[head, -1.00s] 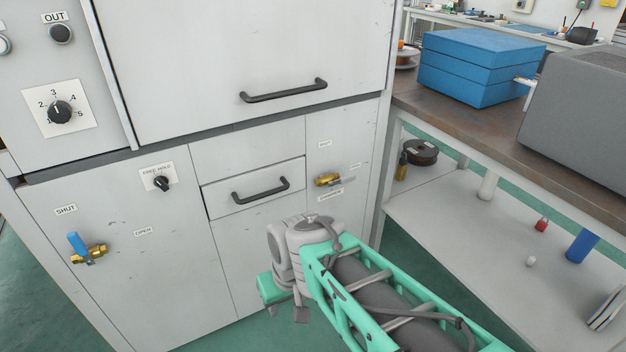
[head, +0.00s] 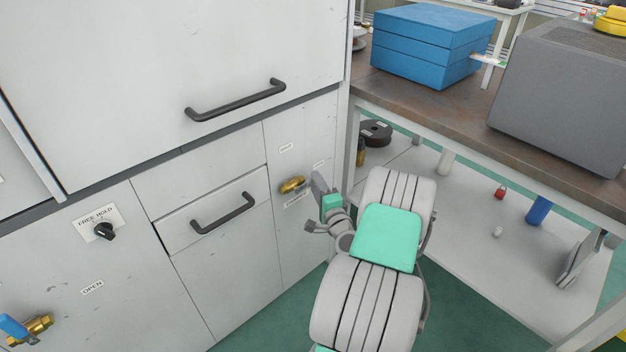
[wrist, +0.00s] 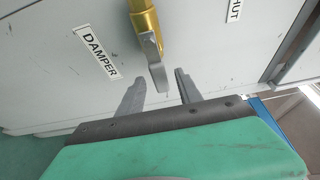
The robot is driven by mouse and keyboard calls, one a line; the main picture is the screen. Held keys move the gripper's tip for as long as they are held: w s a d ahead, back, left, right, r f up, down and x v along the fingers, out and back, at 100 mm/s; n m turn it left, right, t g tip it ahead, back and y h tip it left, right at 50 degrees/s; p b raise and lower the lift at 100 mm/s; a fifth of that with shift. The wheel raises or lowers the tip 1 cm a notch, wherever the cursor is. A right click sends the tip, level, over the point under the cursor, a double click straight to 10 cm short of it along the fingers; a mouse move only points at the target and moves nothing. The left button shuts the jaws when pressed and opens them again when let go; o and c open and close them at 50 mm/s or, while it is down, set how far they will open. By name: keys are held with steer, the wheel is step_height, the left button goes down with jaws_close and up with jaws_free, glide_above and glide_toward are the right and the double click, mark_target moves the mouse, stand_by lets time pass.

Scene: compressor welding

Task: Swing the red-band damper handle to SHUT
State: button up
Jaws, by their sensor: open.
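The damper valve's brass body (head: 292,184) sits on the right cabinet panel in the head view. In the wrist view its brass part (wrist: 143,17) carries a flat grey handle (wrist: 155,62); no red band shows. A DAMPER label (wrist: 97,51) lies to the left and a SHUT label (wrist: 233,10) to the upper right. My gripper (wrist: 159,77) is open, with the handle's end between its two fingers in the picture; I see no clear contact. In the head view my gripper (head: 321,186) is just right of the brass body and hides the handle.
A blue-handled valve (head: 27,328) is at the lower left, below an OPEN label (head: 92,287). A drawer handle (head: 223,209) juts out left of the damper. A workbench (head: 440,115) with a lower shelf stands close on the right. Green floor is clear beside my arm.

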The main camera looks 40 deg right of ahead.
steer(key=shift+x, duration=1.3)
jaws_close()
stand_by(0.4)
